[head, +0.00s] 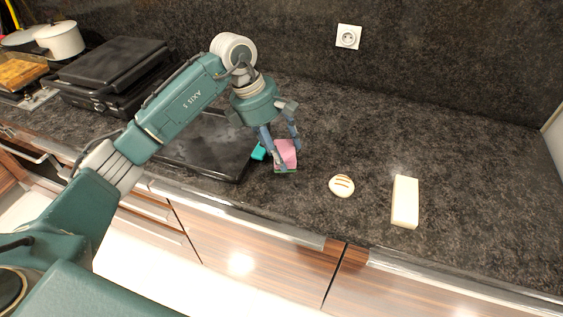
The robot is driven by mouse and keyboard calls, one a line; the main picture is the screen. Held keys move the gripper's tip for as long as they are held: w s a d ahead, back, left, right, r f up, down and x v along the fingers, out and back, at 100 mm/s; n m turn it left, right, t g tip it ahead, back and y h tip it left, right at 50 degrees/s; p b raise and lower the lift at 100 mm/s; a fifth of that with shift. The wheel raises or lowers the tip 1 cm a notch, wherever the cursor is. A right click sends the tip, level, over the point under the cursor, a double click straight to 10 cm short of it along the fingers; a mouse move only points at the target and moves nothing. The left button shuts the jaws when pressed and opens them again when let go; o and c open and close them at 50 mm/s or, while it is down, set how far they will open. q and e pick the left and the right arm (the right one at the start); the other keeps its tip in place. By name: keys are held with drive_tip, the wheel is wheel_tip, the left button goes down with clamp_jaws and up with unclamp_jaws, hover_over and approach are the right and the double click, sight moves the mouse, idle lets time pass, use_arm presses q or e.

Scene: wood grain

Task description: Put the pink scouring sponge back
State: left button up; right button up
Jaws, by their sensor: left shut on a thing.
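The pink scouring sponge (286,151) is at the counter's middle, with a darker layer along its lower edge. My left gripper (282,158) points down at it from above, its fingers on either side, shut on the sponge. I cannot tell whether the sponge touches the counter or is slightly above it. Part of it is hidden by the fingers. My right gripper is not in view.
A teal item (259,152) lies just left of the sponge, beside a black hob (208,150). A round striped item (341,186) and a cream block (405,202) lie to the right. A black grill (112,75) and white pot (60,39) stand left.

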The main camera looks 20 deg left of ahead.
use_arm(q)
drive_tip(key=shift+f, duration=0.95)
wheel_tip(320, 180, down, 4)
drive_tip(key=shift+f+p, duration=0.2)
drive_tip(key=shift+p, duration=0.5)
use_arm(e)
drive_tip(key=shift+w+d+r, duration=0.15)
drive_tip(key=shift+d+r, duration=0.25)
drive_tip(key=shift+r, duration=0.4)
use_arm(q)
drive_tip(key=shift+f, duration=0.1)
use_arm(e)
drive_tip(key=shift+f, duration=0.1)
use_arm(q)
drive_tip(key=o, duration=0.7)
drive_tip(key=shift+f, duration=0.1)
drive_tip(key=shift+c, duration=0.2)
drive_tip(key=o, duration=0.4)
drive_tip(key=shift+o, duration=0.2)
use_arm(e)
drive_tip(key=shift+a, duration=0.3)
use_arm(q)
drive_tip(key=shift+r, duration=0.2)
